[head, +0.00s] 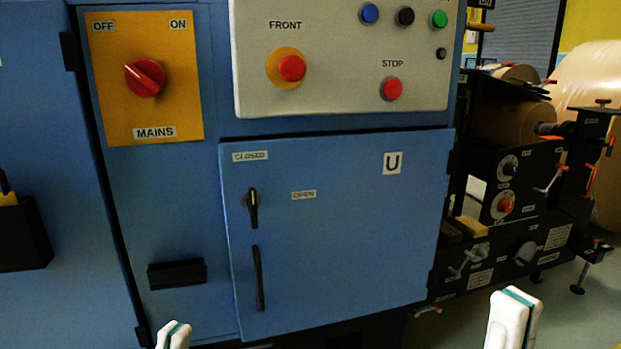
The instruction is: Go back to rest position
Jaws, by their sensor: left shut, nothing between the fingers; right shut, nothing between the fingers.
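My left gripper (173,335) shows only as a white tip with a teal strip at the bottom edge, left of centre. It is shut and empty, in front of the blue cabinet. My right gripper (512,318) shows as a larger white tip with a teal strip at the bottom right. It is shut and empty too. Neither is seen holding anything, and the rest of both arms is out of view below.
The blue cabinet door (345,245) looks closed, its black latch (253,207) upright. Above are a grey button panel (345,60) and a red mains switch (145,78) on a yellow plate. Black roll machinery (520,190) stands at right. Floor (590,318) shows at lower right.

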